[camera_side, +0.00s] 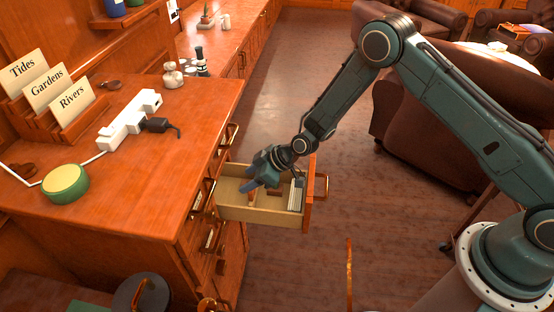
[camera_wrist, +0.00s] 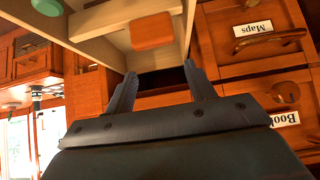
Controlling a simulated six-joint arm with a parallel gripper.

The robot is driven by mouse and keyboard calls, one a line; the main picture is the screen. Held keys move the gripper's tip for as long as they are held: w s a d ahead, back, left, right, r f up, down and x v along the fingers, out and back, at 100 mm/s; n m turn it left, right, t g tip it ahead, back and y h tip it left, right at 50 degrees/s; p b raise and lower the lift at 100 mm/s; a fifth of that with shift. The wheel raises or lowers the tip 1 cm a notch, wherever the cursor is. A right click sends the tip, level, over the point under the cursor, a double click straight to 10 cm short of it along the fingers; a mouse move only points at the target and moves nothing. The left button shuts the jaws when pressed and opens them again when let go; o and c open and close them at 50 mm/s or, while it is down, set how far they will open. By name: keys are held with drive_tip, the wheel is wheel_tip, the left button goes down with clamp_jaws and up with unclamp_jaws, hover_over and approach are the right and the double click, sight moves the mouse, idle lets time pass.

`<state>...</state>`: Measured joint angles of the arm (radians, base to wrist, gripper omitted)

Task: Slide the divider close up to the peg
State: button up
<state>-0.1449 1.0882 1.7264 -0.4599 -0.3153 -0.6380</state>
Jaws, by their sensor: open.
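An open drawer (camera_side: 262,212) sticks out of the cabinet, pale inside with an orange wood front. My gripper (camera_side: 256,182) is over the drawer, its fingers apart and nothing seen between them. In the wrist view my open gripper (camera_wrist: 160,74) points toward the drawer's pale interior, with an orange-brown block (camera_wrist: 152,32) just beyond the fingertips. This block may be the divider or the peg; I cannot tell which. A small reddish-brown piece (camera_side: 276,191) shows in the drawer in the side view. My gripper hides part of the interior.
White cards (camera_side: 296,196) stand near the drawer's front. The cabinet top holds a power strip (camera_side: 130,119), a green-and-yellow round object (camera_side: 65,183) and labelled cards (camera_side: 48,88). Closed drawers labelled Maps (camera_wrist: 254,29) and Book lie close to the fingers in the wrist view.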

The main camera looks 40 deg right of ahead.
wheel_tip(320, 180, up, 15)
idle(0.7)
drive_tip(key=shift+r, duration=0.1)
drive_tip(key=s+d+f+g+h, duration=0.3)
drive_tip(key=f, duration=0.4)
drive_tip(key=shift+s+d, duration=0.35)
drive_tip(key=shift+s, duration=0.05)
drive_tip(key=shift+f, duration=0.1)
drive_tip(key=shift+x, duration=6.75)
drive_tip(key=shift+s+d+f, duration=0.1)
